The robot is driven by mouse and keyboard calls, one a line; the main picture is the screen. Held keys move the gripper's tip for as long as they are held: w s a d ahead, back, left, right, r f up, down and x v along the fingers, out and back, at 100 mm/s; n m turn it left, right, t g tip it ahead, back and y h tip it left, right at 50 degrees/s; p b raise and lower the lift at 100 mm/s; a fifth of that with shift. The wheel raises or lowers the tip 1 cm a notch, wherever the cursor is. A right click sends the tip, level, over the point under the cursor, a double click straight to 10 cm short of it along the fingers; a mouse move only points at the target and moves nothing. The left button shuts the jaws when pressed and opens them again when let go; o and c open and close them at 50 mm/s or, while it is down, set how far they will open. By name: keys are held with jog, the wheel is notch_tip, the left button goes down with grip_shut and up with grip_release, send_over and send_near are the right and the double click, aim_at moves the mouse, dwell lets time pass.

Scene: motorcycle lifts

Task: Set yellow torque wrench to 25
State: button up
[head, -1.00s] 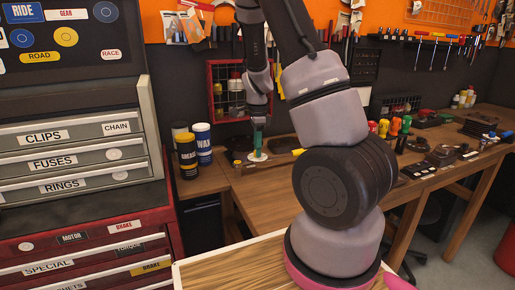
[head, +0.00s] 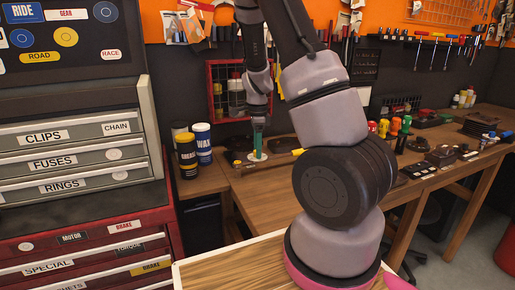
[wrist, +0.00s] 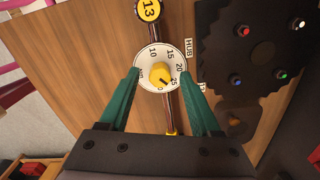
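The yellow torque wrench lies on the wooden bench, its shaft (wrist: 157,36) running up and down in the wrist view. A yellow disc marked 13 (wrist: 148,10) is at its top end. A white round dial (wrist: 147,77) with numbers including 10, 15, 20 and 25 sits on the shaft, with a yellow knob (wrist: 161,74) at its centre. The knob's exact setting is hard to read. My gripper (wrist: 160,71) is open, one green finger on each side of the dial, the knob between them and apart from both. In the head view my gripper (head: 258,155) points down over the dial.
A dark toothed board (wrist: 265,45) with coloured pegs lies right of the wrench. Paint-like cans (head: 202,144) stand at the bench's left end. A tall drawer cabinet (head: 75,160) is at the left.

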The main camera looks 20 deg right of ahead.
jog(key=shift+r, duration=0.1)
notch_tip(320, 180, up, 11)
jog(key=shift+f, duration=0.2)
dwell(0.5)
jog(key=s+a+r+n+t+y, duration=0.1)
jog(key=s+a+r+n+t, duration=0.2)
jog(key=s+r+n, duration=0.5)
jog(key=s+a+r+n+t+y, duration=0.1)
jog(key=s+a+r+n+t, duration=0.3)
jog(key=s+r+n, duration=0.5)
jog(key=s+a+r, duration=0.1)
jog(key=s, duration=0.3)
jog(key=shift+a+r, duration=0.15)
